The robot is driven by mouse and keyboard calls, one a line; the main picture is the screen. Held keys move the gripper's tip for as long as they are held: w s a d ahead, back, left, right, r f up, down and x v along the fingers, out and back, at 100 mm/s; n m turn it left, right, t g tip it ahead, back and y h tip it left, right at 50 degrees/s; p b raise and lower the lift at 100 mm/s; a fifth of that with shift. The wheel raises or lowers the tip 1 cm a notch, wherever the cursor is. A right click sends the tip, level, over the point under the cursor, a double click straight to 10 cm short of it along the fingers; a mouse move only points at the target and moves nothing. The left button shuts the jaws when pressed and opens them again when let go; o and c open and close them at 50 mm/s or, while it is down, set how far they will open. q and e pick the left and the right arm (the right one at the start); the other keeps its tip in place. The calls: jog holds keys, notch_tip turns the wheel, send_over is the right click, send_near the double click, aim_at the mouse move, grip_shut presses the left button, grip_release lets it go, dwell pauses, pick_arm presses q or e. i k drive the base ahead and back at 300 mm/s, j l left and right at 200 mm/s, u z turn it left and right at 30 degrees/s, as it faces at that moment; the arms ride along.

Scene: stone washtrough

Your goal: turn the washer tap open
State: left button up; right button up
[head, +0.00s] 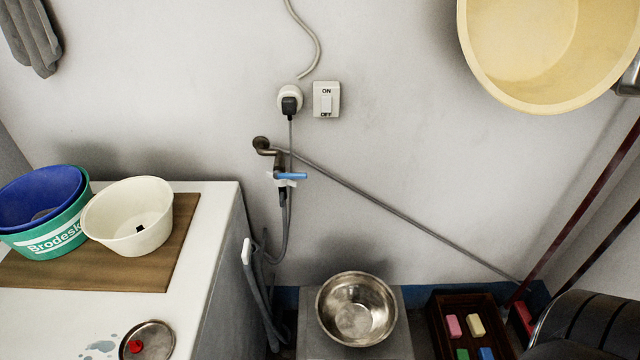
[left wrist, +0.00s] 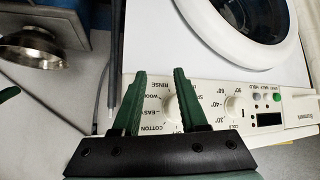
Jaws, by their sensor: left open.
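The washer tap (head: 280,164) comes out of the wall in the middle of the head view. Its blue lever (head: 293,176) points sideways to the right, and a grey hose hangs below it. No gripper shows near the tap in the head view. My left gripper (left wrist: 162,72) shows only in the left wrist view. Its two dark green fingers are apart, with nothing between them, over the washer's control panel (left wrist: 205,100). I cannot tell whether they touch the panel. My right gripper is not clearly seen; a dark green piece at that view's left edge cannot be identified.
The white washer top (head: 215,225) stands left of the tap, bearing a board (head: 185,240) with basins. A steel bowl (head: 356,309) sits on a grey block below. A plug (head: 290,104) and switch (head: 326,99) are above the tap. A yellow basin (head: 545,50) hangs upper right.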

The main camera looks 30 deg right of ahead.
aim_at(290, 176)
jog(key=k+j+z, duration=0.15)
jog(key=z, duration=0.35)
jog(key=k+j+z, duration=0.15)
jog(key=j+z, duration=0.15)
jog(key=z, duration=0.2)
jog(key=i+l+u, duration=0.35)
jog(key=i+l, duration=0.25)
jog(key=k+j+z, duration=0.3)
jog(key=k+z, duration=0.3)
jog(key=j+u, duration=0.15)
jog(key=u, duration=0.15)
jog(key=j+u, duration=0.1)
jog(key=u, duration=0.15)
